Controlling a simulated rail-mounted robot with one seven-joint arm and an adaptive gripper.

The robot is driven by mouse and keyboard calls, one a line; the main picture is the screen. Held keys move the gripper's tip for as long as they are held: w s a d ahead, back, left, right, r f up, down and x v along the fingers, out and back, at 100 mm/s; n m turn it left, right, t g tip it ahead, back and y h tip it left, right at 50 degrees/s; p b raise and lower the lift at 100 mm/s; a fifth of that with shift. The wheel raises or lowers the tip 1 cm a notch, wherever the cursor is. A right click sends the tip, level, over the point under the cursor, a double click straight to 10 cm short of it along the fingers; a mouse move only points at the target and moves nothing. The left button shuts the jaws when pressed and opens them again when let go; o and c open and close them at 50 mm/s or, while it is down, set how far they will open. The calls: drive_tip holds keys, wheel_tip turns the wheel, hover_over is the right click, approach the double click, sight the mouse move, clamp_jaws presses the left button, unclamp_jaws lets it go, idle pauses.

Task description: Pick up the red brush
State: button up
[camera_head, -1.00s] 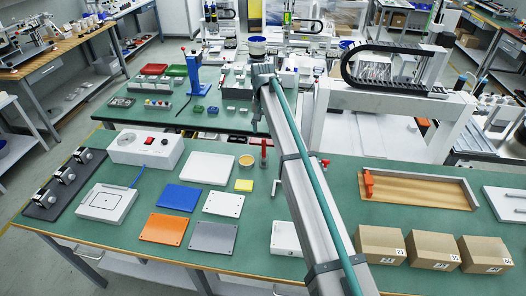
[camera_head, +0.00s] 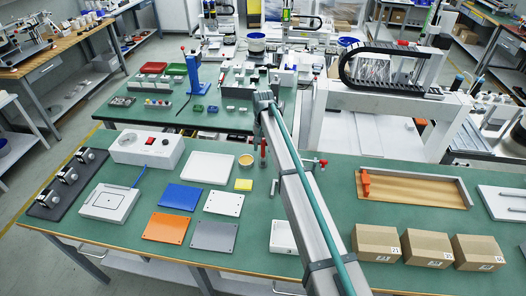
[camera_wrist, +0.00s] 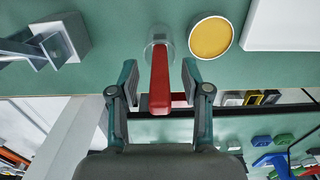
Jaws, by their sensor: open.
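The red brush (camera_wrist: 160,80) stands in a clear round cup (camera_wrist: 150,36) on the green table; its red handle points toward the wrist camera and its lower end is hard to make out. In the head view the brush (camera_head: 263,149) is a small upright red shape near the table's back edge, partly beside my arm. My gripper (camera_wrist: 160,73) is open, with one finger on each side of the red handle and gaps showing on both sides. In the head view my gripper (camera_head: 259,133) hangs at the arm's end, close to the brush.
A round yellow-topped dish (camera_wrist: 210,37) is close to the cup on the right. A grey metal bracket (camera_wrist: 58,42) is left of the cup in the wrist view. Cardboard boxes (camera_head: 377,242) stand at the front right.

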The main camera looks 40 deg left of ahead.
clamp_jaws()
drive_tip(key=shift+r, duration=0.15)
